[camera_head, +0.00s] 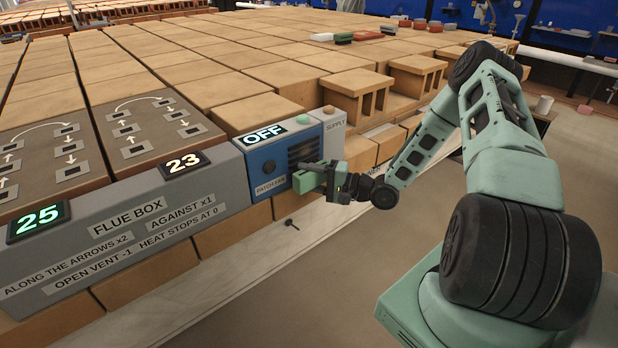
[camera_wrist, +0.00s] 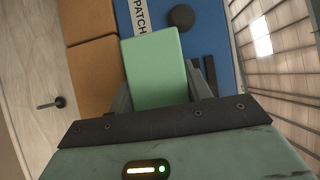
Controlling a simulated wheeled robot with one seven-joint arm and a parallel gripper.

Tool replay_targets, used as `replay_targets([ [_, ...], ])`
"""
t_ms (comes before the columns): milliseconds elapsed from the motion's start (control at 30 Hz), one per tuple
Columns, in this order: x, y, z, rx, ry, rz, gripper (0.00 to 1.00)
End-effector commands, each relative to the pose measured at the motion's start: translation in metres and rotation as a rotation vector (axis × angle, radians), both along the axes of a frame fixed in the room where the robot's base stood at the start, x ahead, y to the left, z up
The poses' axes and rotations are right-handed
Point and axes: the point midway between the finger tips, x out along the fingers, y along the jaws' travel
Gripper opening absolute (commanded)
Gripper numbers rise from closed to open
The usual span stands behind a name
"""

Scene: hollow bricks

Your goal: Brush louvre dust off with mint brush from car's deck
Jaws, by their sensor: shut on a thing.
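My gripper (camera_head: 325,182) is shut on the mint brush (camera_head: 306,181), a plain mint block that sticks out from the fingers towards the blue patch fan box (camera_head: 264,163). In the wrist view the brush (camera_wrist: 156,68) lies between the dark fingers (camera_wrist: 162,92), over the blue panel. The dark louvre (camera_head: 303,150) is on the fan box's front, just above and behind the brush. The car's pale deck edge (camera_head: 290,262) runs below the bricks.
The fan display (camera_head: 264,134) reads OFF. A grey flue box (camera_head: 128,235) with displays 25 and 23 stands to the left, a grey supply box (camera_head: 333,130) to the right. A dark peg (camera_head: 291,224) sticks out below.

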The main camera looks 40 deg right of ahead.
Motion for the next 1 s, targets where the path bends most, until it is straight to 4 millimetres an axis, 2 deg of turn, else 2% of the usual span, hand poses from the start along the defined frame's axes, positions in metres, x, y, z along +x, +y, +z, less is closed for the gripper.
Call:
replay_targets([
  [1000,0.02,0.001,0.0,0.0,-0.001,0.001,0.28],
])
